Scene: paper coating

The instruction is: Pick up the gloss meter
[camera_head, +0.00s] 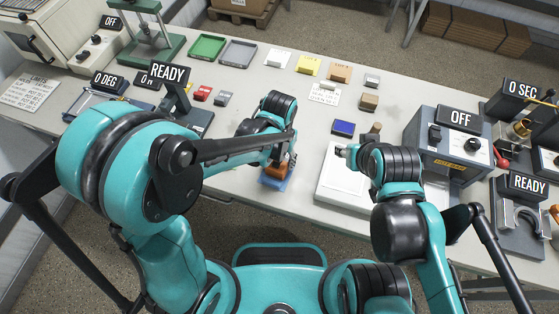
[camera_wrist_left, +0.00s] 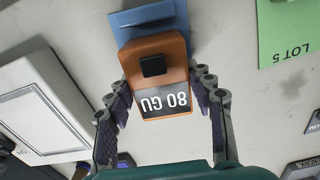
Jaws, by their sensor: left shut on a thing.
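The gloss meter (camera_wrist_left: 158,62) is an orange block with a black square and a display reading "80 GU", upside down in the left wrist view. In the head view its orange body (camera_head: 286,167) is mostly hidden by my left arm. A blue piece (camera_wrist_left: 150,17) lies against its far end and shows in the head view (camera_head: 273,182) by the table's front edge. My left gripper (camera_wrist_left: 161,85) is shut on the gloss meter, one finger along each side. My right gripper (camera_head: 343,151) is over the white plate; its fingers are too small to read.
The white plate (camera_head: 335,190) lies right of the gloss meter. A grey box with an "OFF" sign (camera_head: 445,145) stands further right. A "READY" device (camera_head: 187,112) stands behind my left arm. A green "LOT 5" sheet (camera_wrist_left: 285,38) lies nearby. Trays and small blocks line the back.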

